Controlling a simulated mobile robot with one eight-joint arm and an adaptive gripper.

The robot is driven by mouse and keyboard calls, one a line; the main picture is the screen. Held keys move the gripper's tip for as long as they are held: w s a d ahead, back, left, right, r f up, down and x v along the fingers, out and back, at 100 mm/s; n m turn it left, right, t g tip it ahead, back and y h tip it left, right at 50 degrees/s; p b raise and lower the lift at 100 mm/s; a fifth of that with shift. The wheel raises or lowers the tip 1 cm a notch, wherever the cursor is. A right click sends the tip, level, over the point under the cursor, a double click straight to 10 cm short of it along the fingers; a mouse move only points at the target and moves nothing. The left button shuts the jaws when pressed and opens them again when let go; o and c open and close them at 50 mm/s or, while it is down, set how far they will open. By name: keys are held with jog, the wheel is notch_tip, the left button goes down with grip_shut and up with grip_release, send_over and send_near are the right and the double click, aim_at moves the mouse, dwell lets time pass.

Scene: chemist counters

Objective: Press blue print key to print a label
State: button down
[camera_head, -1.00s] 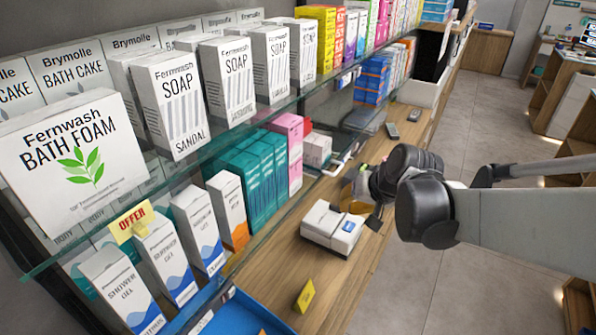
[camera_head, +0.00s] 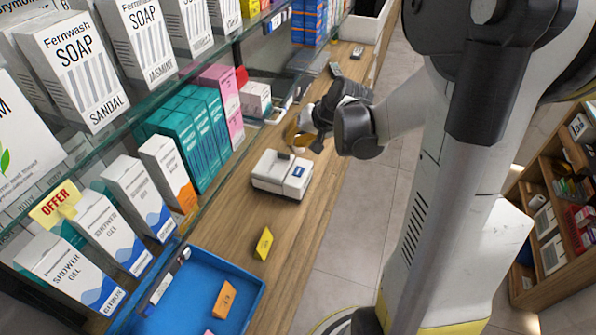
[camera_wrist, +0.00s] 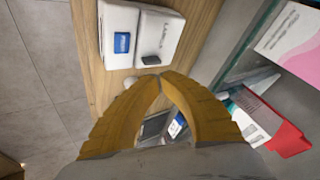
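The white label printer (camera_head: 268,178) sits on the wooden counter in the head view, with its blue key (camera_head: 299,171) on the right part of its top. In the wrist view the printer (camera_wrist: 152,22) is at the top, with the blue key (camera_wrist: 122,42) left of a dark slot (camera_wrist: 151,60). My gripper (camera_head: 307,141) is just beyond the printer in the head view, partly hidden by my wrist. In the wrist view my gripper (camera_wrist: 160,76) has its yellow fingertips together, with nothing held. The tips point at the printer's near edge, apart from the blue key.
A glass shelf (camera_head: 214,50) with soap boxes overhangs the counter's left side. Teal and pink boxes (camera_head: 221,103) stand beside the printer. A yellow tag (camera_head: 264,243) and a blue tray (camera_head: 246,290) are nearer. Bare floor (camera_head: 345,235) lies right of the counter.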

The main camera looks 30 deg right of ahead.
aim_at(295, 170)
notch_tip(295, 170, down, 8)
jog(key=b, duration=0.6)
jog(key=shift+f, duration=0.15)
dwell(1.0)
jog(key=shift+f+b, duration=0.4)
jog(key=shift+b, duration=0.2)
